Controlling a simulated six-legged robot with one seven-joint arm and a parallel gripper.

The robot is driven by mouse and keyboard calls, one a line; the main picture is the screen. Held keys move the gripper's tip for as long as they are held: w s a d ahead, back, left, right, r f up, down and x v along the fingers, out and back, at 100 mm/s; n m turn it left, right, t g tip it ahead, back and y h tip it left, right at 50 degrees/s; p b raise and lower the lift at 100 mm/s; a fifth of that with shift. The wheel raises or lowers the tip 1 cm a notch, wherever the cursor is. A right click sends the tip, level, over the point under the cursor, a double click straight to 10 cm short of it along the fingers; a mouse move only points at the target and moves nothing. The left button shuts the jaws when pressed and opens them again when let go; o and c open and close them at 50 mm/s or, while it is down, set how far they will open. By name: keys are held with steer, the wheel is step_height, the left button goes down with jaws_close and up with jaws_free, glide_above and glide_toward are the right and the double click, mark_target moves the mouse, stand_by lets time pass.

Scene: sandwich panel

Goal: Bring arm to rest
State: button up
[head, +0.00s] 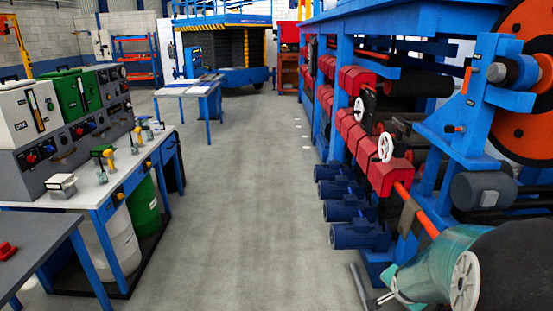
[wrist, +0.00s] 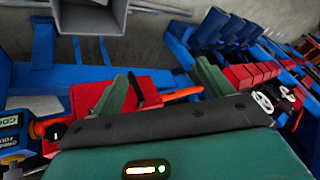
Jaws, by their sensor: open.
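My gripper (wrist: 160,82) shows in the wrist view. Its two green fingers stand wide apart, with nothing held between them. A dark bar and the green gripper body with a small lit display fill the bottom of that view. Beyond the fingers are a red housing (wrist: 88,100) and an orange shaft (wrist: 183,93) of the blue-framed machine. I cannot tell whether they touch the fingers.
The blue machine frame (head: 340,70) with red housings (head: 388,175) and several blue motors (head: 358,235) lines the right. A control bench (head: 88,185) stands at left, with a grey table (head: 30,262) in front. The grey floor (head: 240,190) between is clear. A small table (head: 190,88) stands farther back.

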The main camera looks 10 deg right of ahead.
steer(key=s+a+r+n+y, duration=0.1)
steer(key=s+a+r+n, duration=0.2)
steer(key=a+r+n, duration=0.5)
steer(key=s+a+r+n+y, duration=0.1)
steer(key=s+a+r+n, duration=0.1)
steer(key=a+r, duration=0.75)
steer(key=s+a+n+y, duration=0.2)
steer(key=s+a+n, duration=0.2)
steer(key=s+a, duration=0.3)
steer(key=a, duration=0.3)
